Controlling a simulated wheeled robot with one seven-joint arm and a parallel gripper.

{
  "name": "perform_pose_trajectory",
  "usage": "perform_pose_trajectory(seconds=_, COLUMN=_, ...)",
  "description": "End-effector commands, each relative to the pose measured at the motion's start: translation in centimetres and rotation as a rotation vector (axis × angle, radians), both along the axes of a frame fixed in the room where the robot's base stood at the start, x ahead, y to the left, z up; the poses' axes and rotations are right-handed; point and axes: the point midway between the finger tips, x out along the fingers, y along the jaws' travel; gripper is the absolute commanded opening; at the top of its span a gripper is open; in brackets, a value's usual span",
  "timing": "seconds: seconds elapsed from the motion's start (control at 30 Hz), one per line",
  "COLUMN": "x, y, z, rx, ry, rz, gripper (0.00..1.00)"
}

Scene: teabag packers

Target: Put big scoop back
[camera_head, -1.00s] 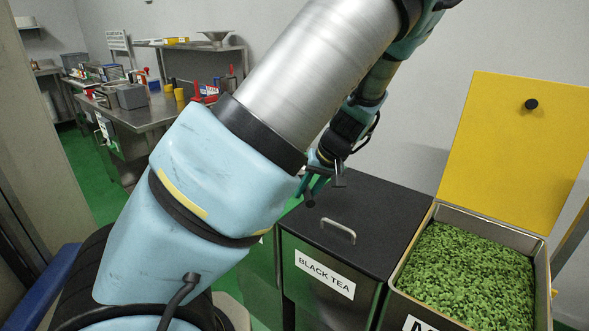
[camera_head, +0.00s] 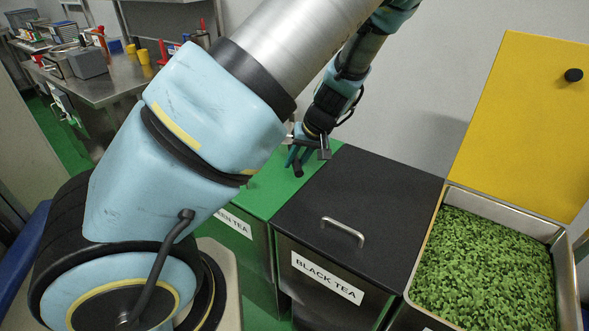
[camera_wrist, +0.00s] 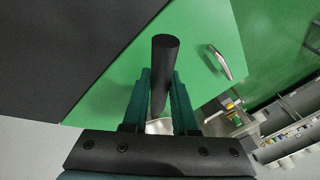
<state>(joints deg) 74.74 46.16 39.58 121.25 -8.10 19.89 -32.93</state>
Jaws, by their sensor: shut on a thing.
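My gripper (camera_head: 300,152) is shut on the black round handle of a scoop (camera_wrist: 166,55), with the handle between its two green fingers in the wrist view. A small bright metal part (camera_wrist: 160,126) of the scoop shows between the finger bases; most of its bowl is hidden, so I cannot tell its size. In the head view the gripper is above the back of the green tea bin (camera_head: 262,191), near its border with the black tea bin (camera_head: 390,205). The closed green lid also shows in the wrist view (camera_wrist: 120,95).
The black tea bin is shut, with a metal lid handle (camera_head: 343,230). Right of it an open bin (camera_head: 560,262) holds green leaves (camera_head: 485,265), its yellow lid (camera_head: 525,120) raised. A steel table (camera_head: 105,88) with tools and containers stands at the back left.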

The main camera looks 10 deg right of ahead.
Motion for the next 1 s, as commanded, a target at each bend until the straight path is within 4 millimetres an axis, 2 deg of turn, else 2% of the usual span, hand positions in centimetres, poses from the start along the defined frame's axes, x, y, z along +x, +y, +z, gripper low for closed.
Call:
perform_pose_trajectory(seconds=0.3, x=0.0, y=0.1, z=-3.9, rx=0.002, ry=0.001, rz=0.001, gripper=0.0)
perform_pose_trajectory(seconds=0.67, x=0.0, y=0.0, z=-4.5, rx=-0.001, ry=0.0, rz=0.0, gripper=0.0)
perform_pose_trajectory(seconds=0.7, x=0.0, y=0.0, z=-4.6, rx=-0.001, ry=0.0, rz=0.0, gripper=0.27)
perform_pose_trajectory(seconds=0.93, x=0.0, y=0.0, z=-4.5, rx=-0.001, ry=0.0, rz=0.0, gripper=0.53)
perform_pose_trajectory(seconds=1.0, x=0.0, y=0.0, z=-4.5, rx=-0.001, ry=0.0, rz=0.0, gripper=0.56)
